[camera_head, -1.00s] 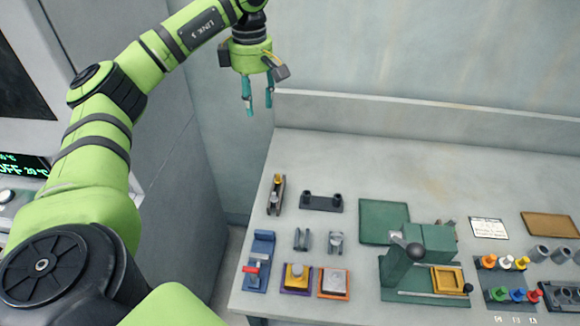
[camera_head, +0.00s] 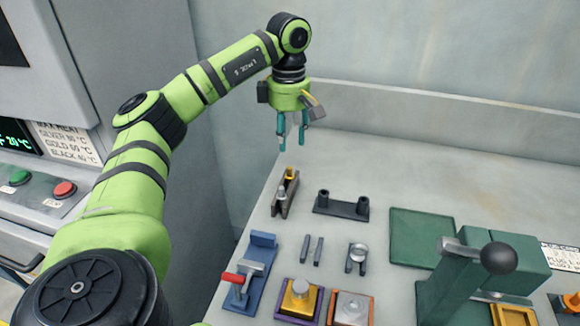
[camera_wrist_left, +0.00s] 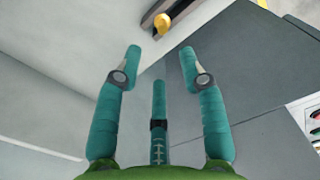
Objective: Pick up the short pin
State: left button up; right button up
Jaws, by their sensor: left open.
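My left gripper (camera_head: 292,140) hangs fingers down near the table's back left corner, open and empty, behind and above a narrow dark holder with a yellow-topped piece (camera_head: 286,190). In the left wrist view my teal fingers (camera_wrist_left: 162,75) are spread with nothing between them, and a yellow rounded top (camera_wrist_left: 162,22) shows beyond them. I cannot tell for certain which piece is the short pin. Candidates are two slim grey uprights (camera_head: 311,250) and a silver round-topped piece in a grey stand (camera_head: 357,254). My right gripper is not in view.
A dark two-post rack (camera_head: 341,206) stands right of the holder. In front are a blue fixture with a red handle (camera_head: 248,268), a gold block (camera_head: 299,296) and a silver block (camera_head: 351,307). A green press with a black ball (camera_head: 498,258) stands right. The table's back strip is clear.

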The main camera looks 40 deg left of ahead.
aim_at(289, 168)
pick_arm(q)
jog(key=shift+f+b, duration=0.3)
jog(key=shift+f, duration=0.55)
jog(key=f, duration=0.2)
jog(key=f+p, duration=0.1)
jog(key=f, duration=0.2)
jog(key=shift+s+d+f+p, duration=0.3)
jog(key=shift+s+d+f, duration=0.05)
jog(key=shift+f, duration=0.55)
grip_shut()
